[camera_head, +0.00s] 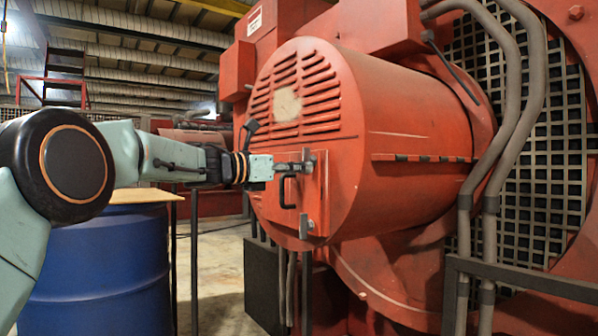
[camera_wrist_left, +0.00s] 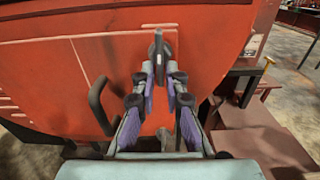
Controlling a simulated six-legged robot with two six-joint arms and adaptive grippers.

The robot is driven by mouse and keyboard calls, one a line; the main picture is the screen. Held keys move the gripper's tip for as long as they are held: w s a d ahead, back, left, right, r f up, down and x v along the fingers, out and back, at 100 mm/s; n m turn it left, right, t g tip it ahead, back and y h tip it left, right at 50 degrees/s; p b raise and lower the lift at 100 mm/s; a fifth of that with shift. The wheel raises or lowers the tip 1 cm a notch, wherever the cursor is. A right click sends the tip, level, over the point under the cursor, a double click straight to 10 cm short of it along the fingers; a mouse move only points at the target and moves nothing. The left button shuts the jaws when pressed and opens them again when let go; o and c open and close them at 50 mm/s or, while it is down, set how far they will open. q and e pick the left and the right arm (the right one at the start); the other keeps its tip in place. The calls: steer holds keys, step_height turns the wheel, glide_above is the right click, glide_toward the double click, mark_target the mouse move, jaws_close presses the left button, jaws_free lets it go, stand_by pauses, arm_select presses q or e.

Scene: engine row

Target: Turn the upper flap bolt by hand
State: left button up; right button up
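The red round housing has a square flap (camera_head: 313,200) on its front with a black curved handle (camera_head: 284,193). The handle also shows in the left wrist view (camera_wrist_left: 99,104). The grey upper flap bolt (camera_head: 307,158) is at the flap's top edge. In the left wrist view, this bolt (camera_wrist_left: 159,46) stands upright between my fingertips. My left gripper (camera_head: 286,169) reaches in from the left. Its fingertips (camera_wrist_left: 160,72) lie close against both sides of the bolt and look shut on it. A lower bolt (camera_head: 305,226) sits at the flap's bottom edge. My right gripper is not in view.
A blue barrel (camera_head: 100,275) with a wooden board (camera_head: 145,195) on top stands below my left arm. Grey pipes (camera_head: 500,130) and a dark rail (camera_head: 525,282) are at the right. Open floor shows at the lower middle left.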

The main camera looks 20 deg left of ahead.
arm_select(q)
steer(key=shift+o, duration=1.4)
steer(key=shift+f, duration=0.15)
steer(key=v, duration=1.2)
